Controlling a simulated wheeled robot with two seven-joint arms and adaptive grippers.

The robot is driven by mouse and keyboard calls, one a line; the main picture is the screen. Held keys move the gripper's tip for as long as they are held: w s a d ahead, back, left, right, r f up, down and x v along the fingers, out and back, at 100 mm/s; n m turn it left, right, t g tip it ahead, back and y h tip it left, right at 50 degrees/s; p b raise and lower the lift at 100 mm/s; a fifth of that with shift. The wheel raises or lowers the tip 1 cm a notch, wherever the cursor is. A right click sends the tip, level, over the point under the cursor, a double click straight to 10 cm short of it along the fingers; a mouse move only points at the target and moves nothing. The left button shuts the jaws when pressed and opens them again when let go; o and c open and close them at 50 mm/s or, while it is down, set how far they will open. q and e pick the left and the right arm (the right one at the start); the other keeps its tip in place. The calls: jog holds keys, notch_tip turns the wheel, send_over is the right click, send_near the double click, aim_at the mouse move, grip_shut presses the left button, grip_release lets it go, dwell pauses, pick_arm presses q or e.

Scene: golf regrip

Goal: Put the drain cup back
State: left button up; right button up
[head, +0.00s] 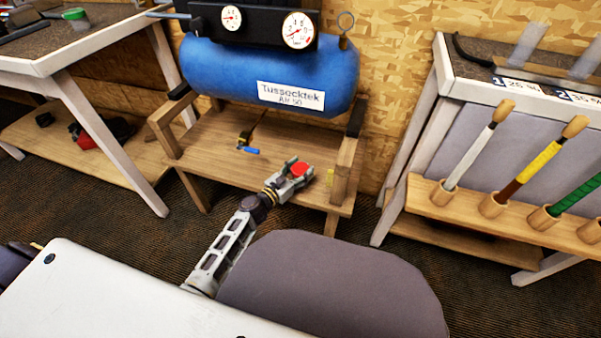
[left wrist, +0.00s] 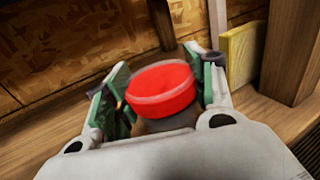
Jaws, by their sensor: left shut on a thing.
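The drain cup is a small red round cup (head: 299,169) with a paler rim. My left gripper (head: 292,172) is shut on it, over the wooden shelf (head: 215,158) under the blue tank. In the left wrist view the red cup (left wrist: 162,90) sits between the two green-padded fingers of my left gripper (left wrist: 160,95). Its lower part is hidden behind the gripper body. I cannot tell whether the cup touches the shelf. My right gripper is not in view.
The blue air tank (head: 270,72) with gauges rests on the wooden stand above the shelf. A valve with a blue handle (head: 247,149) is on the shelf's left part. A yellow block (left wrist: 242,58) stands by a wooden post. A rack with several grips (head: 500,200) is at right.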

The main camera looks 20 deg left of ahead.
aim_at(295, 175)
pick_arm(q)
jog(key=shift+f, duration=0.3)
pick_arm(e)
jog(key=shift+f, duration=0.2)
pick_arm(q)
jog(key=o, duration=0.9)
jog(key=shift+r, duration=0.2)
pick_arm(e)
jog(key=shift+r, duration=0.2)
pick_arm(q)
jog(key=shift+p+v, duration=0.5)
jog(key=shift+v, duration=1.7)
jog(key=p+v, duration=0.1)
jog(key=v, duration=0.6)
jog(key=shift+s+a, duration=0.15)
jog(key=shift+s, duration=0.1)
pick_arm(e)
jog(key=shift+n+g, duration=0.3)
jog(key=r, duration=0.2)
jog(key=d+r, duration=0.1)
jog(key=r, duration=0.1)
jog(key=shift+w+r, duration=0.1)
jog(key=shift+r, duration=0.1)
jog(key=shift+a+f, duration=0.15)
